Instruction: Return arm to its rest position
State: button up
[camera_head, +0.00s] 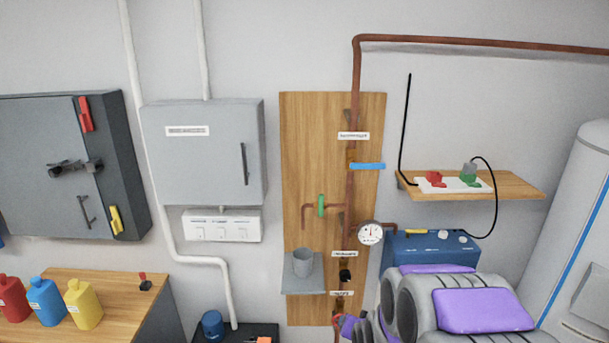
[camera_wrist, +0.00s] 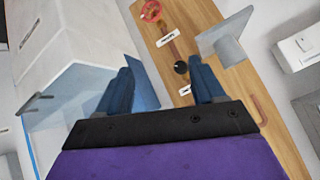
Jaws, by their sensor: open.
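My arm (camera_head: 485,310), grey with purple panels, fills the lower right of the head view, in front of the blue box and beside the wooden pipe board (camera_head: 292,150). My gripper (camera_wrist: 162,72) is open in the wrist view, its two blue-grey fingers apart with nothing held between them. Beyond the fingers are the wooden board (camera_wrist: 255,115), a small black knob (camera_wrist: 181,67) and a red round handle (camera_wrist: 151,10). The gripper's fingertips are not clear in the head view.
The pressure gauge (camera_head: 370,232) and blue box (camera_head: 432,250) are close to my arm. A small shelf with a grey cup (camera_head: 303,263) is on the board. A wooden shelf (camera_head: 520,185) holds a power strip. A white tank (camera_head: 575,220) stands right; a bench (camera_head: 110,283) with bottles stands left.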

jog(key=s+r+n+g, duration=0.1)
jog(key=s+r+g, duration=0.2)
jog(key=s, duration=1)
jog(key=s+r+n+g, duration=0.2)
jog(key=s+r+g, duration=0.2)
jog(key=s, duration=0.9)
jog(key=s+r+n+g, duration=0.1)
jog(key=s+r+g, duration=0.2)
jog(key=s, duration=1)
notch_tip(320, 180, up, 3)
jog(key=shift+d+g, duration=0.35)
jog(key=shift+g, duration=0.05)
jog(key=shift+c, duration=0.3)
